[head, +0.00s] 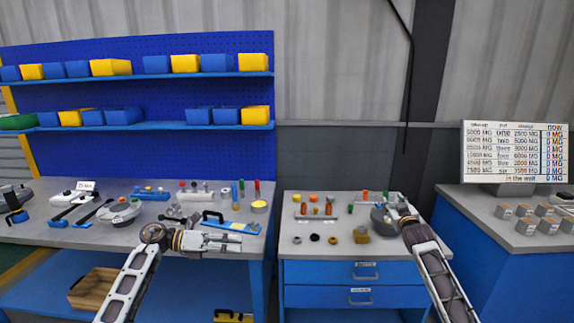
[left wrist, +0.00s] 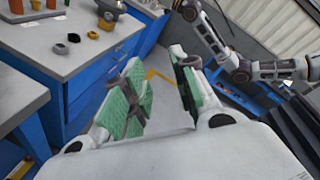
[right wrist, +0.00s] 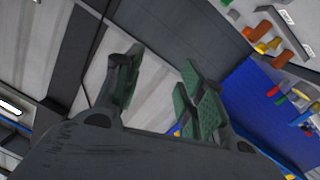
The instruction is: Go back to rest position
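My left gripper (head: 238,243) points right near the front right edge of the left bench in the head view. Its green-padded fingers stand apart in the left wrist view (left wrist: 160,100), with nothing between them. My right gripper (head: 398,202) points up and away over the right part of the middle bench. In the right wrist view (right wrist: 160,90) its green-padded fingers are also apart and empty. A grey round flanged part (head: 118,211) lies on the left bench. A grey bowl-like part (head: 379,214) on the middle bench is partly hidden by my right gripper.
The left bench (head: 60,236) holds tools and small parts. The middle bench (head: 300,255) carries several small coloured parts and has blue drawers. A right bench (head: 470,205) bears grey blocks and a sign (head: 515,150). Blue shelves with bins (head: 235,62) stand behind.

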